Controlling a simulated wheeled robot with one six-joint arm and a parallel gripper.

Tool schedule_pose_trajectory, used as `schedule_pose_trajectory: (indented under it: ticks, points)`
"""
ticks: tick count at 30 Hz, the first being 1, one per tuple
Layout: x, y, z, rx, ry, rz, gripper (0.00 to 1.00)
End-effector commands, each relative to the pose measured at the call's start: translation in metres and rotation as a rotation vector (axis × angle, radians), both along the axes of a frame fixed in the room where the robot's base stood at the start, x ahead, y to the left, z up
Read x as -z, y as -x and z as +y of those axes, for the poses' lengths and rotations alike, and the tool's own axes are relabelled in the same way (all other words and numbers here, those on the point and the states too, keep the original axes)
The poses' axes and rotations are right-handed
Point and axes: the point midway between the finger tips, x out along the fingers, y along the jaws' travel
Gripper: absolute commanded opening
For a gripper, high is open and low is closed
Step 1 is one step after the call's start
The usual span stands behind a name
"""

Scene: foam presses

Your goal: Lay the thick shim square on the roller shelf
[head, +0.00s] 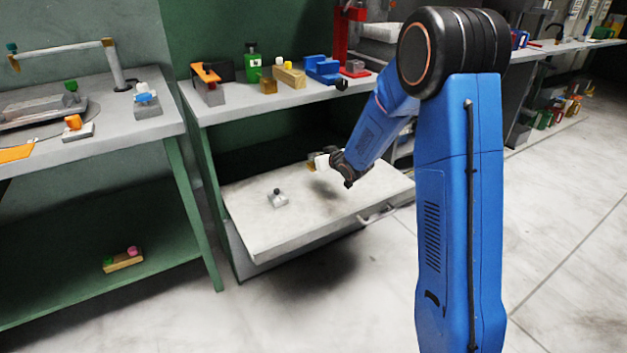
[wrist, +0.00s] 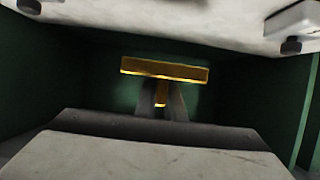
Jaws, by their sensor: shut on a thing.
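A brass-coloured bar (wrist: 165,70), which looks like the shim, is held in my gripper (wrist: 165,100) in the wrist view. The fingers are shut on a narrow stem below its wide flat part. In the head view my gripper (head: 319,161) is above a pale pulled-out shelf (head: 250,230), with a bit of the brass thing (head: 310,166) showing at its tip. The pale shelf also shows across the top of the wrist view (wrist: 190,20), apart from the bar. No rollers can be seen, so I cannot tell whether this is the roller shelf.
A small grey block with a dark knob (head: 278,199) sits on the pale shelf, left of my gripper. The shelf's front has a handle (head: 378,214). The bench top (head: 225,108) above holds several tools and blocks. Much of the pale shelf is bare.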

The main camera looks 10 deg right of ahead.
Motion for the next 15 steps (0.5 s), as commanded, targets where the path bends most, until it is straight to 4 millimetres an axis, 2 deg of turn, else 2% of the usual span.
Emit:
schedule_pose_trajectory:
  ticks: [3,6,11,15]
  points:
    - [0.022,0.000,0.000,-0.001,-0.001,0.002,0.00]
    - [0.033,0.000,0.000,-0.001,-0.001,0.001,0.00]
    - [0.042,0.000,0.000,-0.001,0.000,0.000,0.00]
    - [0.056,0.000,0.000,-0.001,-0.001,0.001,0.00]
